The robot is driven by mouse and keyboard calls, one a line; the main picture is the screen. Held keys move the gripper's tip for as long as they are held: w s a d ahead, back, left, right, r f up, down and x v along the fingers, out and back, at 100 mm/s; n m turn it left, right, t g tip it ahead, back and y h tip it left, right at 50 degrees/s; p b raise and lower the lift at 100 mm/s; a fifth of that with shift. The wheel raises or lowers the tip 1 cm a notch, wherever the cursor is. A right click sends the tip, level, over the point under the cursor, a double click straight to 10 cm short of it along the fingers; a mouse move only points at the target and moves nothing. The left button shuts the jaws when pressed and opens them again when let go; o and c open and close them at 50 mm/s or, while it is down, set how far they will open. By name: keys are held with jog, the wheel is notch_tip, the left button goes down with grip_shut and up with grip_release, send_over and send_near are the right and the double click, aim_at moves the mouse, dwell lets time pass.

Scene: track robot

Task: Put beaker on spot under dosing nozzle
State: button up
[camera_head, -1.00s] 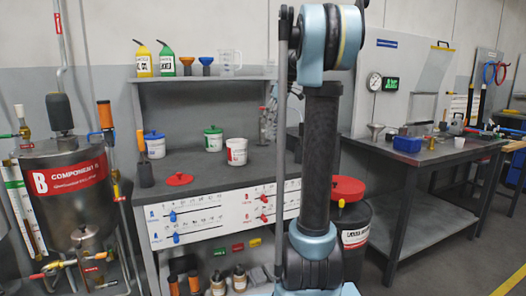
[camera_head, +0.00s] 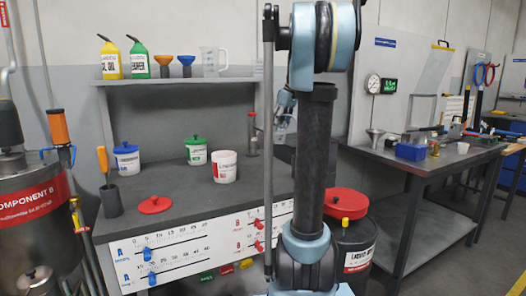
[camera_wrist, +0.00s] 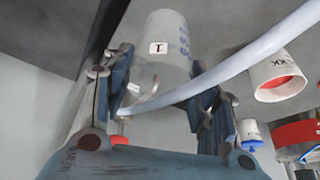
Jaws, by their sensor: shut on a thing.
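My gripper (camera_wrist: 164,84) is shut on a pale translucent beaker (camera_wrist: 165,30) with a small square "T" label. The beaker sits between the two fingers in the wrist view, which looks turned upside down. In the head view my gripper (camera_head: 286,102) is mostly hidden behind my arm, above the right part of the grey bench, and a pale bit of the beaker (camera_head: 284,123) shows beside it. A grey upright fixture (camera_head: 252,138) stands at the back of the bench. I cannot make out the dosing nozzle or the spot under it.
The bench (camera_head: 120,225) holds a white tub (camera_head: 223,166), green-lidded tub (camera_head: 195,151), blue-lidded tub (camera_head: 126,160) and red lid (camera_head: 154,205). A shelf (camera_head: 180,82) carries bottles and a jug. A red-lidded drum (camera_head: 352,245) stands at right. A pale tube (camera_wrist: 250,52) crosses the wrist view.

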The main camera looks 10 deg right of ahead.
aim_at(278, 142)
jog(key=f, duration=0.9)
jog(key=shift+a, duration=0.25)
jog(key=w+a, duration=0.1)
jog(key=w, duration=0.1)
jog(key=w+a+f, duration=0.1)
jog(key=w+a, duration=0.3)
jog(key=shift+a+f, duration=0.15)
jog(key=shift+f, duration=0.3)
jog(key=o, duration=1)
jog(key=shift+f, duration=0.1)
jog(key=shift+o, duration=0.2)
